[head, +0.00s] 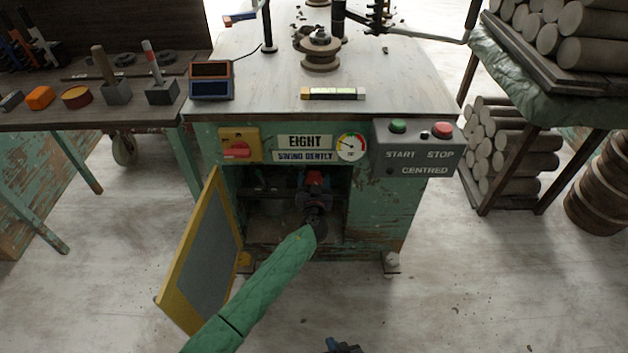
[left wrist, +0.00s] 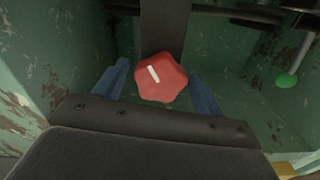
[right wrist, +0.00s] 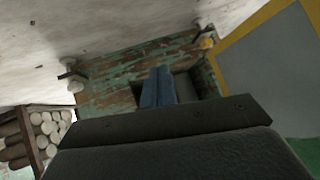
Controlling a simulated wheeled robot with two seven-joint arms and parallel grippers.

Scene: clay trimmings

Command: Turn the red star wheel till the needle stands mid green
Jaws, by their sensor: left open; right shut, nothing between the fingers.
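The red star wheel (left wrist: 162,78) sits inside the open cabinet, with a white mark on its face slanting from upper left to lower right. It also shows in the head view (head: 315,178). My left gripper (head: 314,192) reaches into the cabinet. In the left wrist view its blue fingers are open, one on each side of the wheel; whether they touch it I cannot tell. The round gauge (head: 352,147) on the cabinet front has coloured bands. Its needle appears to lean to the upper left, but is too small to read exactly. My right gripper (right wrist: 158,88) is shut and empty, low in front of the cabinet.
The yellow-framed door (head: 203,250) hangs open at the cabinet's left. A red switch (head: 237,150) and a grey START/STOP box (head: 417,147) are on the front. The cabinet walls (left wrist: 40,60) stand close around my left gripper. Floor in front is clear.

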